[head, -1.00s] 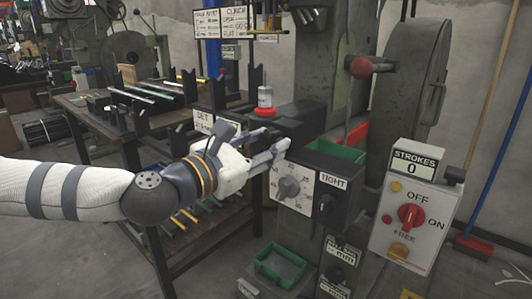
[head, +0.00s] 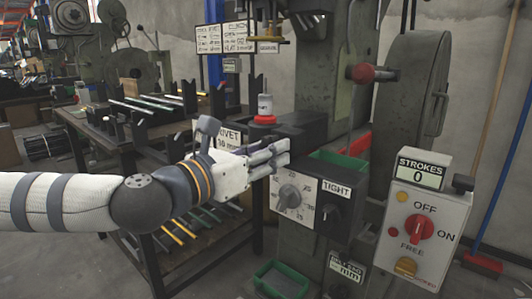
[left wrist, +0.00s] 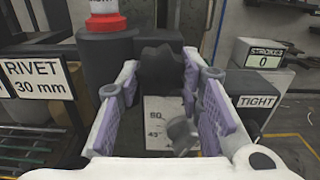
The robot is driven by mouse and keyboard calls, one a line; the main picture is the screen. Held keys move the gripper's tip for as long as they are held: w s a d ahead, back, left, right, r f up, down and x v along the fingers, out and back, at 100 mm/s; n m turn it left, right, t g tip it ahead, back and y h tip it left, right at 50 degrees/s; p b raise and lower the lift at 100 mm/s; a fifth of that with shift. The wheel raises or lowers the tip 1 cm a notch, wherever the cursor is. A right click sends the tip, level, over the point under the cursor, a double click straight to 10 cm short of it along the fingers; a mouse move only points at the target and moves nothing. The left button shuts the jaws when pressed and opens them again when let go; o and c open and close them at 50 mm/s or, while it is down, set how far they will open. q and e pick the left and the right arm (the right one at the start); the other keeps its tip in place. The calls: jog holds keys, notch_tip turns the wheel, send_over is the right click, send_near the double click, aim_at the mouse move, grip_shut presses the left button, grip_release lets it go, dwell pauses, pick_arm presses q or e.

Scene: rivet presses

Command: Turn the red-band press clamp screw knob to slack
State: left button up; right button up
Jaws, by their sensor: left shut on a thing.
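The press's red-banded white cylinder (head: 265,106) stands on a dark block; it also shows at the top of the left wrist view (left wrist: 105,18). A dark lobed knob (left wrist: 162,68) sits between my left gripper's (left wrist: 163,88) purple finger pads. My left gripper (head: 280,152) is shut on this knob, which the fingers hide in the head view. Below it is a white scale plate with a grey dial knob (head: 289,196). A sign beside it reads TIGHT (head: 336,190). My right gripper is not in view.
A control box (head: 424,235) with a red switch and a STROKES counter (head: 421,172) reading 0 stands at the right. A green bin (head: 282,279) is below the dial. A rack table (head: 90,125) with rods is behind my left arm.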

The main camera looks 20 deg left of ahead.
pick_arm(q)
jog(key=o, duration=1.2)
jog(key=shift+c, duration=0.2)
jog(key=v, duration=0.7)
jog(key=shift+s, duration=0.25)
jog(key=shift+a+r, duration=0.1)
jog(key=shift+r, duration=0.05)
